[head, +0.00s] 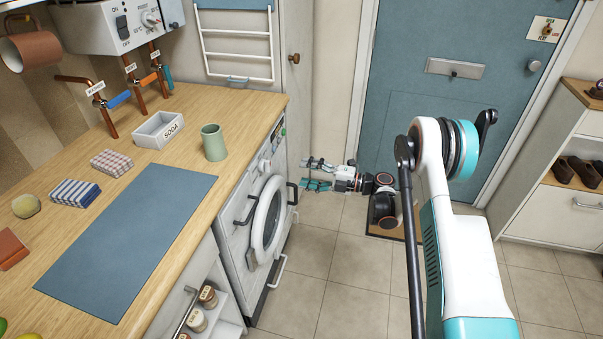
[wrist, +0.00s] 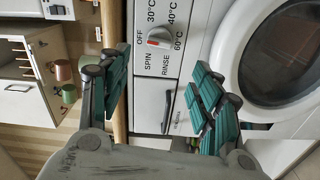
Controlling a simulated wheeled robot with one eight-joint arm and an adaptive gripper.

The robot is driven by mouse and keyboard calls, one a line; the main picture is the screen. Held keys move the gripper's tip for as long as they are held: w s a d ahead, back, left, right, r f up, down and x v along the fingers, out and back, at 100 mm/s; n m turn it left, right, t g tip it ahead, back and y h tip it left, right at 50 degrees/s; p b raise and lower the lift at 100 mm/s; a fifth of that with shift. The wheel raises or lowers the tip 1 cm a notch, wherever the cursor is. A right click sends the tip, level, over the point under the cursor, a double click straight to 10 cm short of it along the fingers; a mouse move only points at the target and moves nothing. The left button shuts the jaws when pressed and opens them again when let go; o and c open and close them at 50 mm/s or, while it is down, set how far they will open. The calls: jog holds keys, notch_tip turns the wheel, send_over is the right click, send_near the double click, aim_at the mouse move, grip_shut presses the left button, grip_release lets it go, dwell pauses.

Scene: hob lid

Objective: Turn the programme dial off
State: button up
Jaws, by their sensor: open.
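The programme dial (wrist: 158,37) is a grey knob on the washing machine's white panel, in the upper middle of the wrist view. Labels OFF, 30°, 40°, 60°, RINSE and SPIN surround it. A red mark shows on its left lower side; I cannot tell exactly which label it points to. In the head view the dial (head: 264,165) shows small on the machine front. My gripper (head: 306,174) is open and empty, to the right of the machine and apart from the dial. Its teal fingers (wrist: 160,68) frame the panel below the dial in the wrist view.
The washing machine's round door (head: 267,213) is shut, beside the panel. Below left, a rack of jars (head: 208,297) stands out. The tiled floor (head: 345,270) is clear.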

aim_at(266, 166)
jog(key=w+a+m, duration=0.2)
jog(key=a+m, duration=0.4)
jog(key=m, duration=1.2)
jog(key=w+a+m, duration=0.2)
jog(key=a+m, duration=0.4)
jog(key=m, duration=1.2)
jog(key=shift+w, duration=0.15)
